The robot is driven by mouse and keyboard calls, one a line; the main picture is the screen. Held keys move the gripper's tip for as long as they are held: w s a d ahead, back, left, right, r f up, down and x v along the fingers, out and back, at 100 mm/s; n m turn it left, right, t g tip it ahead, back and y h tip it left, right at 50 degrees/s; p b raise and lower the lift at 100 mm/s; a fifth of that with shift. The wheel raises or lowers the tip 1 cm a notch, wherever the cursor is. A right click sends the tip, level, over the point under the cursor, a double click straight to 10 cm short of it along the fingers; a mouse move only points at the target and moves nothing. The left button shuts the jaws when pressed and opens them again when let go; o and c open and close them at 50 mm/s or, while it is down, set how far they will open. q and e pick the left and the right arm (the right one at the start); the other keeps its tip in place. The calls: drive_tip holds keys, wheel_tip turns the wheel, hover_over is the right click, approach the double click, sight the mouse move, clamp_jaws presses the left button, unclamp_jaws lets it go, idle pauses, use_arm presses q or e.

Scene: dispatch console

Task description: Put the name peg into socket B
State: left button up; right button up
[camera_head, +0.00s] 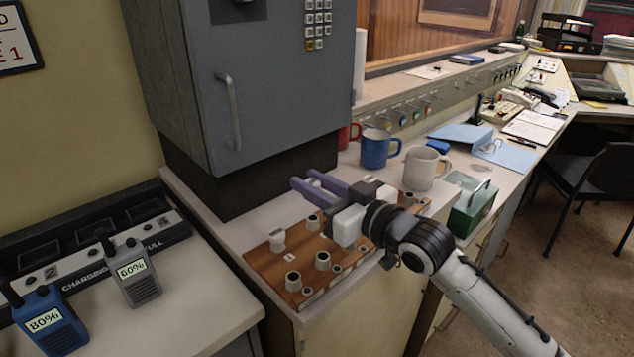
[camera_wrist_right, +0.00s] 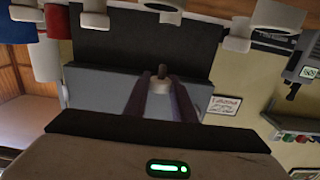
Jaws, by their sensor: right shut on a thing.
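My right gripper (camera_head: 304,179) reaches in from the right, its purple fingers over the far part of a wooden board (camera_head: 262,262). It is shut on a small pale peg (camera_head: 314,177), mostly hidden by the fingers. The peg is apart from the board. The board has several pale round sockets, such as one (camera_head: 293,281) at the front left; I cannot read which is B. My left gripper is not in view.
A grey cabinet (camera_head: 270,90) stands close behind the fingers. Blue (camera_head: 375,150) and white (camera_head: 421,168) mugs and a green box (camera_head: 470,205) stand to the right. Radios, one grey (camera_head: 137,280), are at the left on a separate counter.

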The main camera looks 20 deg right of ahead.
sight(313, 226)
wheel_tip(313, 226, down, 2)
drive_tip(key=shift+f+b, duration=0.2)
drive_tip(key=shift+b, duration=0.9)
drive_tip(key=shift+f+b, duration=0.6)
drive_tip(key=shift+b, duration=0.05)
drive_tip(key=shift+f, duration=0.35)
drive_tip(key=shift+p, duration=0.5)
drive_tip(key=shift+f, duration=0.55)
drive_tip(key=shift+f, duration=0.55)
idle(0.5)
